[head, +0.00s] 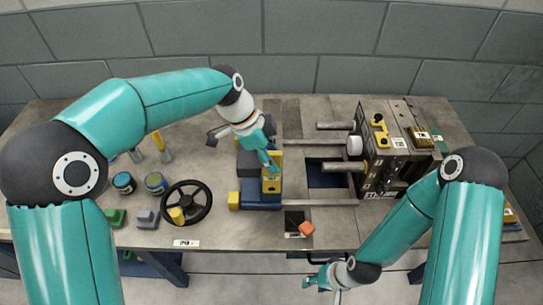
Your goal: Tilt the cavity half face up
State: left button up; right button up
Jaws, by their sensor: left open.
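A black mould half (388,150) stands on edge on the right of the bench, with grey pillars pointing left and a yellow fitting on top. A blue block (262,200) sits left of it with an upright yellow piece (271,182) on it. I cannot tell for certain which part is the cavity half. My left gripper (270,160) is open at the top of the yellow piece; whether it touches is unclear. My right gripper (322,286) hangs low before the bench's front edge, apart from the mould, its fingers apart and empty.
A black handwheel (203,203), two tins (124,183) (156,183) and small green and grey blocks (116,217) (147,218) occupy the bench's left. Grey rails (318,203) run between the blocks. A block wall stands behind.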

pick_arm(q)
jog(key=shift+d+f, duration=0.1)
jog(key=shift+f, duration=0.1)
jog(key=shift+c, duration=0.2)
grip_shut()
pick_arm(e)
jog(key=shift+f, duration=0.1)
pick_arm(q)
jog(key=a+f+h+b, duration=0.2)
jog(key=a+h+b, duration=0.5)
jog(key=b, duration=1)
jog(key=shift+a, duration=0.15)
pick_arm(e)
notch_tip(320, 180, down, 17)
pick_arm(q)
jog(key=shift+f, duration=0.1)
pick_arm(e)
jog(key=shift+c, duration=0.2)
